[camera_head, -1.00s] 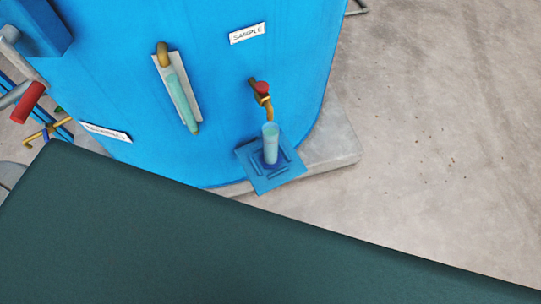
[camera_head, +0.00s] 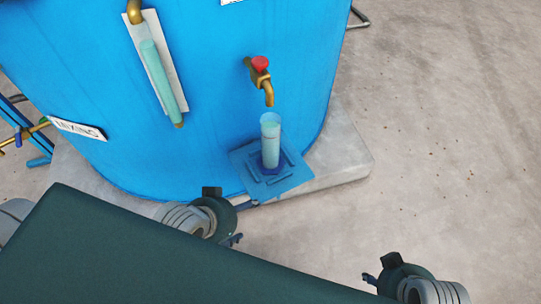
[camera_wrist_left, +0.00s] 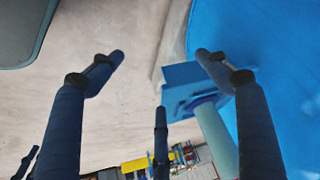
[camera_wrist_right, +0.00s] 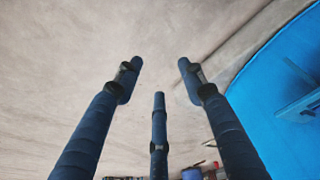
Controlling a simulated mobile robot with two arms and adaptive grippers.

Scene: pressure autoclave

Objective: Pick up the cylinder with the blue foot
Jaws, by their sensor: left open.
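The cylinder (camera_head: 270,140) is a clear upright tube with pale teal contents and a dark blue foot (camera_head: 268,168). It stands on a blue shelf (camera_head: 296,182) on the tank's side, below a brass tap. My left gripper (camera_head: 238,239) is low, in front of the shelf and apart from the cylinder. In the left wrist view its fingers (camera_wrist_left: 160,65) are spread and empty, and the cylinder (camera_wrist_left: 215,135) shows behind the right finger. My right gripper (camera_head: 370,279) is further right over the floor. In the right wrist view its fingers (camera_wrist_right: 160,75) are apart with nothing between them.
The big blue tank (camera_head: 210,120) stands on a concrete plinth (camera_head: 345,150). The brass tap (camera_head: 262,82) with a red knob hangs just above the cylinder. A sight tube (camera_head: 162,80) is at its left. Bare floor (camera_head: 440,140) lies to the right.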

